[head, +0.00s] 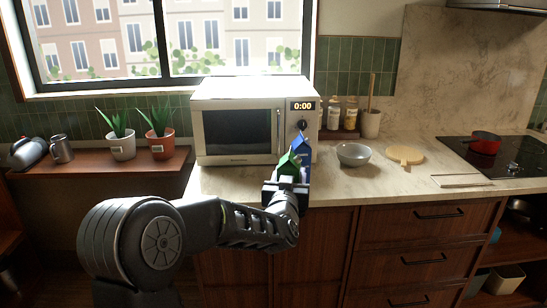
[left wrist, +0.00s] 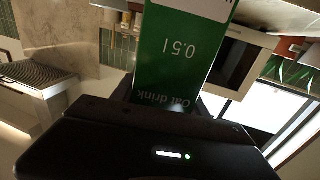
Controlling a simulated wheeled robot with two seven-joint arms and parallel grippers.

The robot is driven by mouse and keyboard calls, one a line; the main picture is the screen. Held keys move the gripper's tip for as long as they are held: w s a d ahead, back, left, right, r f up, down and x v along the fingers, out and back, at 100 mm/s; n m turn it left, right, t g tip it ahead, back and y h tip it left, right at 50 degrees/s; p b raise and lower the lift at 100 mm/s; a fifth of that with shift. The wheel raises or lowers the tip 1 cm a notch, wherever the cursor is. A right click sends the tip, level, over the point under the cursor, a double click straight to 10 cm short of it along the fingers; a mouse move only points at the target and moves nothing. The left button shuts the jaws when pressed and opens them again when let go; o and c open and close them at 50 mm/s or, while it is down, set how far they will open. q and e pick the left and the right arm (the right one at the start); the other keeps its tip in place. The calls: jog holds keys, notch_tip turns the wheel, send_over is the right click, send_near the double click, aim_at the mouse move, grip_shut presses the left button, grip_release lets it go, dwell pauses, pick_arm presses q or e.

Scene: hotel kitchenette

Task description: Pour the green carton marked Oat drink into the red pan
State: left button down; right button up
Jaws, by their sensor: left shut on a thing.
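The green carton (head: 286,166) stands upright at the counter's front edge, in front of the microwave. In the left wrist view the green carton (left wrist: 180,50) fills the middle, with "Oat drink" and "0.5l" upside down in the picture. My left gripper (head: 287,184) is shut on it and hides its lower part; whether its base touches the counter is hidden. A blue carton (head: 302,146) stands right behind it, partly covered. The red pan (head: 485,143) sits on the black hob (head: 513,160) at the far right. My right gripper is in neither view.
A grey bowl (head: 353,155), a round wooden board (head: 405,155) and a flat pale rectangular item (head: 462,181) lie between carton and pan. The microwave (head: 250,120) stands behind. Jars (head: 341,113) and a utensil pot (head: 370,124) line the back wall.

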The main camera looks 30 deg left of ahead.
pick_arm(q)
jog(key=s+d+f+m+t+h, duration=0.1)
jog(key=d+f+h, duration=0.3)
jog(key=d+f, duration=0.5)
jog(key=s+d+f+m+h, duration=0.3)
jog(key=d+f, duration=0.5)
jog(key=d, duration=0.4)
jog(key=shift+s+d+f+m+t+h, duration=0.15)
jog(key=shift+s+f+m+t+h, duration=0.25)
jog(key=shift+s+m, duration=0.25)
